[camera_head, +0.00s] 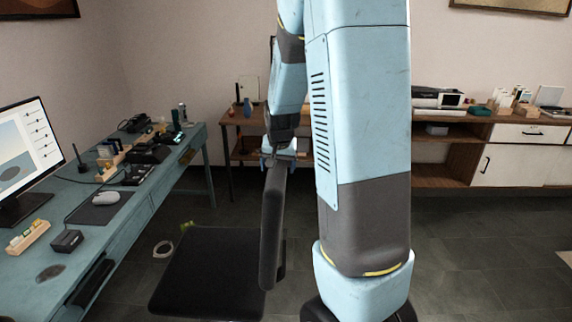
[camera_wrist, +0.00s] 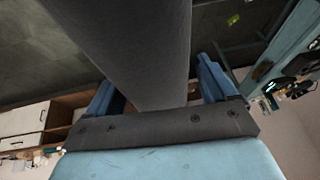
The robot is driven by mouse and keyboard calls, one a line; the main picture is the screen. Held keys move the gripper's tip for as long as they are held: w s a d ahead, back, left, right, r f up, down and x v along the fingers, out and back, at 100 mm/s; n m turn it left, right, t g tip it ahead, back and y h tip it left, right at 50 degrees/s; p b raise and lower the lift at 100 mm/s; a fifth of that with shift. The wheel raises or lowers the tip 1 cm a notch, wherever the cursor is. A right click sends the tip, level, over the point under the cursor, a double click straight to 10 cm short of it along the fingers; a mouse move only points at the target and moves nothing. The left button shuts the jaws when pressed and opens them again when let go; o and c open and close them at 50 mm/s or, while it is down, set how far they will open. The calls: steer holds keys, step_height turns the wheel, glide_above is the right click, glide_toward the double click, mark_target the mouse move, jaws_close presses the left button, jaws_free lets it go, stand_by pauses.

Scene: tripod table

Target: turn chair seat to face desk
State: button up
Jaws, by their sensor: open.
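The black chair shows in the head view, its flat seat (camera_head: 205,278) at the lower middle and its upright backrest (camera_head: 270,230) on the seat's right side, seen nearly edge-on. The seat extends left from the backrest, towards the blue desk (camera_head: 135,215). My gripper (camera_head: 280,158) is at the top of the backrest. In the wrist view, the dark backrest (camera_wrist: 135,45) lies between the two blue fingers of my gripper (camera_wrist: 160,85), which are open on either side of it. Whether either finger touches it is unclear. The chair's base is hidden.
The desk carries a monitor (camera_head: 30,160), a mouse (camera_head: 106,198) on a dark pad and several small items. A brown table (camera_head: 240,118) stands at the back wall, and a cabinet (camera_head: 520,155) at the back right. Dark floor (camera_head: 480,260) is clear at right.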

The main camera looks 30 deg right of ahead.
steer(key=v, duration=1.3)
steer(key=shift+s+r, duration=0.1)
steer(key=shift+r, duration=0.15)
steer(key=shift+s+a, duration=0.1)
steer(key=shift+a, duration=0.05)
steer(key=s+a+r+n, duration=0.1)
steer(key=s+a+n, duration=0.1)
steer(key=s, duration=0.5)
steer(key=s+a+r+n+y, duration=0.1)
steer(key=s+a, duration=0.3)
steer(key=s, duration=0.4)
steer(key=s+a+r+n+t, duration=0.1)
steer(key=s+a+r+n, duration=0.2)
steer(key=s, duration=0.4)
steer(key=shift+s+a+r, duration=0.15)
steer(key=shift+a+r, duration=0.05)
steer(key=shift+a, duration=0.1)
